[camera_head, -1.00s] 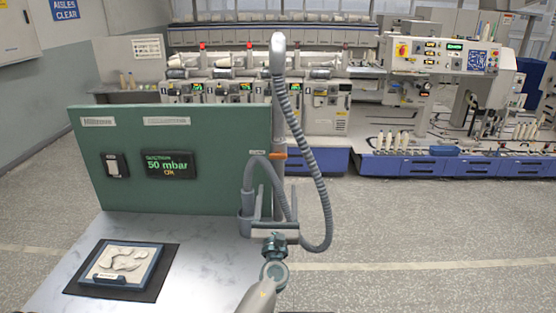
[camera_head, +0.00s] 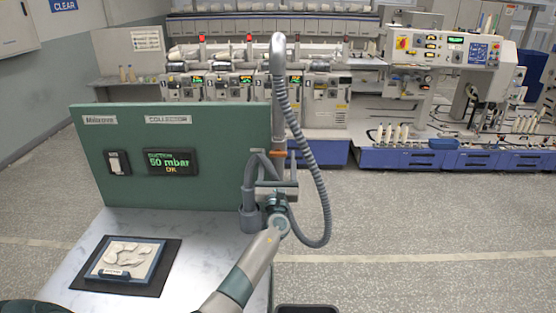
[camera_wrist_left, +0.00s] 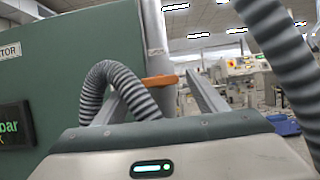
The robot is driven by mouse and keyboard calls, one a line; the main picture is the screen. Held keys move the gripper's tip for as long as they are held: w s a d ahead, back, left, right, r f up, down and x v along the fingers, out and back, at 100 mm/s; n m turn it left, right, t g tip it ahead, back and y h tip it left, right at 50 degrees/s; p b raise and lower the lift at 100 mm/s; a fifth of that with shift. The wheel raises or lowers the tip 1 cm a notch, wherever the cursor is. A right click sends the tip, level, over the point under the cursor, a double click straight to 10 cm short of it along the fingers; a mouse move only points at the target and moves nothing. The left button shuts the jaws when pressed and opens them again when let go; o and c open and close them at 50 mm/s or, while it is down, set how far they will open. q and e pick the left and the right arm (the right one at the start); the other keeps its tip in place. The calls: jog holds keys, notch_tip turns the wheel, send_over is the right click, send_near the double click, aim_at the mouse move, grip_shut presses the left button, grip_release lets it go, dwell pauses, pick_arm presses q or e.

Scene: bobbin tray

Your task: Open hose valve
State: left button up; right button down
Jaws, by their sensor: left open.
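The hose valve has a small orange lever (camera_head: 279,153) on the upright grey pipe (camera_head: 278,110) at the right edge of the green panel. The lever lies roughly level, across the pipe. A ribbed grey hose (camera_head: 318,190) hangs in a loop from the pipe's top. My left gripper (camera_head: 274,166) is open and empty, just below and in front of the lever. In the left wrist view the orange lever (camera_wrist_left: 160,81) appears between the two fingers, beyond a bent hose section (camera_wrist_left: 125,85). I cannot tell if a finger touches it. My right gripper is not in view.
The green panel (camera_head: 190,190) stands behind the table (camera_head: 195,240), with a display (camera_head: 170,161) reading 50 mbar OK and a switch (camera_head: 117,162). A framed tray (camera_head: 125,261) lies on a dark mat at left. Spinning machines (camera_head: 440,140) stand behind; floor at right is clear.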

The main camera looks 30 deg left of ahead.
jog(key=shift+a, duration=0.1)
pick_arm(q)
jog(key=c, duration=1)
jog(key=shift+c, duration=0.3)
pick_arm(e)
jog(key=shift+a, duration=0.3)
